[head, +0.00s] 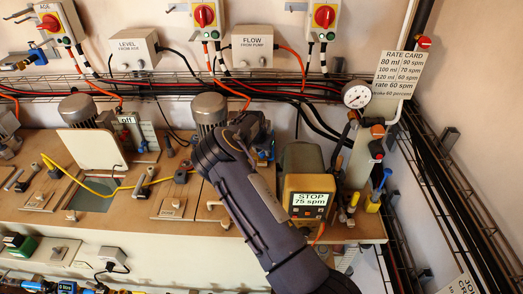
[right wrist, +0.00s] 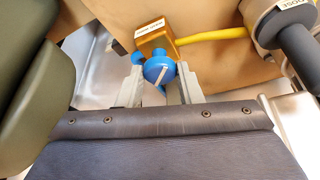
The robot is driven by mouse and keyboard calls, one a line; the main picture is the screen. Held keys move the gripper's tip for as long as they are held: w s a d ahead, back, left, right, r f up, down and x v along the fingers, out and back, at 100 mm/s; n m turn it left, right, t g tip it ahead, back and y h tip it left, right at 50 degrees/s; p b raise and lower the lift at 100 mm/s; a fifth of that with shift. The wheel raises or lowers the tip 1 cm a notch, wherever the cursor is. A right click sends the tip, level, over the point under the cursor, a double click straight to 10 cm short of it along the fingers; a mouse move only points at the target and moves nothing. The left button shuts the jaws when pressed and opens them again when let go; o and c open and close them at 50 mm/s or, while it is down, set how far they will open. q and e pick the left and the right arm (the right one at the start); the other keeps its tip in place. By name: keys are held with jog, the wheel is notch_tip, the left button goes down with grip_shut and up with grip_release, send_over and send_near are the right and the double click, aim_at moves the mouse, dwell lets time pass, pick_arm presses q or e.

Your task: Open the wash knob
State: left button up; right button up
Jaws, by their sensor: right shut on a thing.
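The wash knob (right wrist: 160,70) is blue with a white line across its face. It sits on a brass valve body (right wrist: 155,38) that bears a small white label, too small to read surely. My right gripper (right wrist: 161,76) has one finger on each side of the blue knob and is shut on it. In the head view, my dark right arm reaches up from the bottom, and its gripper (head: 264,153) is beside the green and yellow pump (head: 302,178). The arm largely hides the knob there. My left gripper is not in view.
A yellow hose (right wrist: 210,38) leaves the valve to the right. A grey handle (right wrist: 297,42) is at the upper right and a dark green body (right wrist: 25,75) fills the left. The pump display (head: 309,199) reads "STOP 75 spm". A gauge (head: 357,95) stands behind.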

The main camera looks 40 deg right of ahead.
jog(key=shift+f+n+b, duration=0.15)
jog(key=shift+n+b, duration=0.35)
jog(key=shift+b, duration=0.25)
jog(key=n+b, duration=0.2)
jog(key=n+t+y+b, duration=0.1)
jog(key=n+b, duration=0.1)
jog(key=b, duration=0.1)
jog(key=shift+s+d+t+b, duration=0.1)
jog(key=shift+d+t+b, duration=0.05)
jog(key=shift+t+b, duration=0.15)
jog(key=shift+n+y+b, duration=0.6)
jog(key=shift+n+b, duration=0.55)
jog(key=shift+n, duration=0.15)
jog(key=shift+r, duration=0.2)
jog(key=o, duration=0.9)
jog(key=shift+o, duration=0.2)
jog(key=b+v, duration=0.1)
jog(key=v, duration=0.6)
jog(key=shift+s+r, duration=0.3)
jog(key=shift+r, duration=0.05)
